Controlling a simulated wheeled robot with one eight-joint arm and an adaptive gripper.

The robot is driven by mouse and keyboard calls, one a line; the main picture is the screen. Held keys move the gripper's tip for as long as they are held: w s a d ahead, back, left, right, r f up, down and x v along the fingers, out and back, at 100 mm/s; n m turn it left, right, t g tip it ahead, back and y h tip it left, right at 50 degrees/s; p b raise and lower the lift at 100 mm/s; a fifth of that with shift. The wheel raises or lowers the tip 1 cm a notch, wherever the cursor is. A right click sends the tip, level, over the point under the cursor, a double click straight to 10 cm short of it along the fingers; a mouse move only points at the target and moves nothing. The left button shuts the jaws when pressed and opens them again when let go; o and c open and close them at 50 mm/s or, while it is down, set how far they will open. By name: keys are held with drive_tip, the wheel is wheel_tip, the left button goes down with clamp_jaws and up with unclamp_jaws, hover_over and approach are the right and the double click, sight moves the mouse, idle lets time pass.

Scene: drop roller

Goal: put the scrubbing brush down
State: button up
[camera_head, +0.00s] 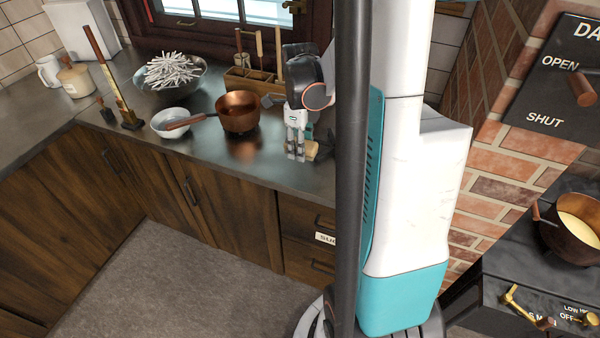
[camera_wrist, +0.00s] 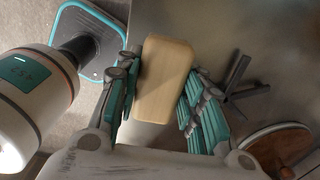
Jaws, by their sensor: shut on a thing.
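The scrubbing brush shows as a pale wooden block (camera_wrist: 165,80) between the fingers of my gripper (camera_wrist: 160,95) in the wrist view. My fingers are shut on its two sides. In the head view my gripper (camera_head: 298,140) points down at the right part of the dark counter (camera_head: 215,158), and the brush (camera_head: 310,151) is a small tan shape at its fingertips, low over or on the counter near the front edge. I cannot tell whether the brush touches the counter. Its bristles are hidden.
A copper pan (camera_head: 238,112) and a white bowl (camera_head: 168,123) stand left of my gripper. A wooden caddy (camera_head: 250,80) stands behind. A metal bowl of pale sticks (camera_head: 172,78) is further left. Bare counter lies in front of the copper pan.

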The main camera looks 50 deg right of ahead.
sight(300, 175)
wheel_tip(300, 175, down, 9)
drive_tip(key=b, duration=0.2)
drive_tip(key=shift+b, duration=0.35)
drive_tip(key=shift+f+b, duration=0.25)
drive_tip(key=shift+b, duration=0.05)
drive_tip(key=o, duration=1.1)
drive_tip(key=shift+f, duration=0.1)
wheel_tip(300, 175, up, 13)
drive_tip(key=p, duration=0.4)
drive_tip(key=shift+f+p, duration=0.1)
drive_tip(key=shift+p, duration=0.3)
